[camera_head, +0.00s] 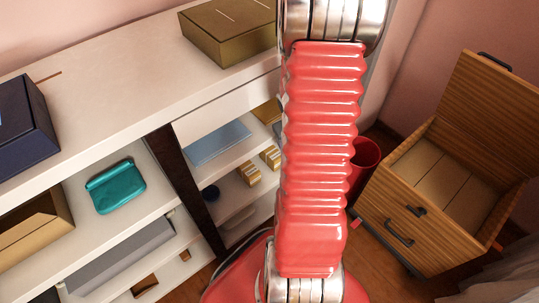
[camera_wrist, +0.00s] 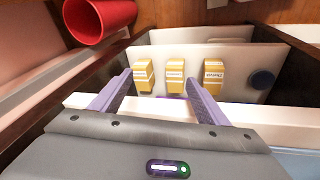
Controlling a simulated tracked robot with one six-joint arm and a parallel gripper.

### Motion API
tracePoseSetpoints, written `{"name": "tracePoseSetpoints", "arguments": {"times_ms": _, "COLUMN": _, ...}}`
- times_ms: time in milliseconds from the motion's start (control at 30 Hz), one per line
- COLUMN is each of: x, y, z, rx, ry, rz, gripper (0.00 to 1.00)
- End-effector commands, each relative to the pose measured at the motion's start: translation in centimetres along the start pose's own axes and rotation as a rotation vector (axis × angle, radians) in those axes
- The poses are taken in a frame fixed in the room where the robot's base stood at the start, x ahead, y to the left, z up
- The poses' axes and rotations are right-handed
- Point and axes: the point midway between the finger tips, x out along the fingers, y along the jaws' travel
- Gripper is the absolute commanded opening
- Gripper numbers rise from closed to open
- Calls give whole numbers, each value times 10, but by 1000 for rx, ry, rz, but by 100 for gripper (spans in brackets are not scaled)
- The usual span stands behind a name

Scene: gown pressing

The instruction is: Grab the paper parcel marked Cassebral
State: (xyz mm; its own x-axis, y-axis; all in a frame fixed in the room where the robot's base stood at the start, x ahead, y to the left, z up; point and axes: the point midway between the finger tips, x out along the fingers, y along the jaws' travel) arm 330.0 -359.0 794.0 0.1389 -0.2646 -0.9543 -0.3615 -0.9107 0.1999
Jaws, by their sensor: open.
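Three small yellow parcels with white labels stand in a row on a shelf in the wrist view: a left one (camera_wrist: 143,76), a middle one (camera_wrist: 175,76) and a right one (camera_wrist: 214,76). The label print is too small to read, so I cannot tell which is marked Cassebral. My gripper (camera_wrist: 158,78) is open and empty, its purple fingers pointing toward the row. The left and middle parcels show between the fingertips; the right one lies outside the right finger. In the head view two parcels show, a nearer (camera_head: 249,173) and a farther (camera_head: 271,158); my arm hides my gripper.
A dark blue round item (camera_wrist: 262,79) sits right of the parcels. The white shelf edge (camera_wrist: 245,113) crosses below my fingers. A red bin (camera_wrist: 98,20) stands at upper left. A wooden chest (camera_head: 430,190) with its lid raised stands at right in the head view.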

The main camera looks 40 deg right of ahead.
Motion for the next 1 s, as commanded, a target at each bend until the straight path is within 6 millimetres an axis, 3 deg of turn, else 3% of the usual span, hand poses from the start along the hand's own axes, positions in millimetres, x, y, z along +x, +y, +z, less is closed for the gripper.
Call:
{"name": "tracePoseSetpoints", "arguments": {"times_ms": 100, "x": 31, "y": 13, "z": -6, "rx": -26, "ry": 58, "rz": -4, "gripper": 69}}
{"name": "tracePoseSetpoints", "arguments": {"times_ms": 467, "x": 108, "y": 32, "z": -20, "rx": -111, "ry": 271, "rz": -51, "gripper": 69}}
{"name": "tracePoseSetpoints", "arguments": {"times_ms": 700, "x": 152, "y": 27, "z": -19, "rx": -146, "ry": 443, "rz": -117, "gripper": 69}}
{"name": "tracePoseSetpoints", "arguments": {"times_ms": 1000, "x": 188, "y": 5, "z": -4, "rx": -142, "ry": 683, "rz": -224, "gripper": 69}}
